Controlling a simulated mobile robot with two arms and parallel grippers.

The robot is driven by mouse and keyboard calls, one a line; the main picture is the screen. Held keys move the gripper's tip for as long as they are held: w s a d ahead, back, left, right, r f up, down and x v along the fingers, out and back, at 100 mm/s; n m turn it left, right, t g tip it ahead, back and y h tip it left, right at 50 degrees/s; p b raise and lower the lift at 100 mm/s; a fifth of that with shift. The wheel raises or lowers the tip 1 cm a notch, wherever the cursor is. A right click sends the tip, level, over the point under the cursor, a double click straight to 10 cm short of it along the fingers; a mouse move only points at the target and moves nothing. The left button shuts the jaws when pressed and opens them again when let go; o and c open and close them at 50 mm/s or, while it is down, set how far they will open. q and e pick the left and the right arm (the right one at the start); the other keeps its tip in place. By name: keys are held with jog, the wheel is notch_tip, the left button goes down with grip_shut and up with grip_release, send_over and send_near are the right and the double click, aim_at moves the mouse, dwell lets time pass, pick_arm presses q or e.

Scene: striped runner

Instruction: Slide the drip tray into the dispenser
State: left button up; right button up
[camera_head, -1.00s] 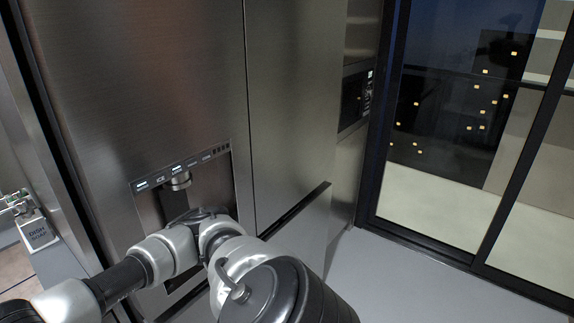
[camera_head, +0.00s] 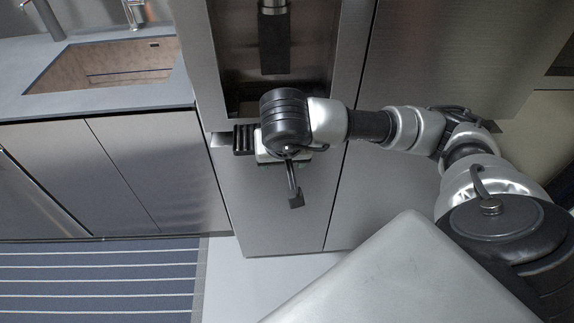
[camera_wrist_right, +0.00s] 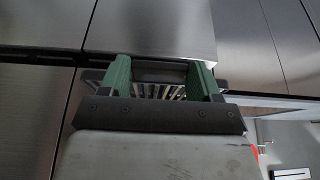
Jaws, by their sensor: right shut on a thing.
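The dispenser (camera_head: 237,62) is a dark recess in the brushed-steel fridge front, at the top centre of the head view, with a dark nozzle inside. My right arm reaches in from the right, just below and in front of the recess. In the wrist view my right gripper (camera_wrist_right: 160,78) has its green fingers on the drip tray (camera_wrist_right: 162,92), a dark grey tray with a slatted grille. In the head view my wrist hides most of the tray, so I cannot tell whether it touches the recess. My left gripper is out of view.
A grey counter (camera_head: 60,98) with a sink (camera_head: 105,66) and cabinets stands to the left. A striped runner (camera_head: 100,282) lies on the floor at lower left. A flat pale surface fills the bottom right. Floor below the fridge is clear.

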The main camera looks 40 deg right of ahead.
jog(key=shift+w+d+f, duration=0.1)
jog(key=shift+f, duration=0.2)
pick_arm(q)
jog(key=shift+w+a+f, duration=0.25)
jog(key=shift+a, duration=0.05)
pick_arm(e)
jog(key=shift+w, duration=0.2)
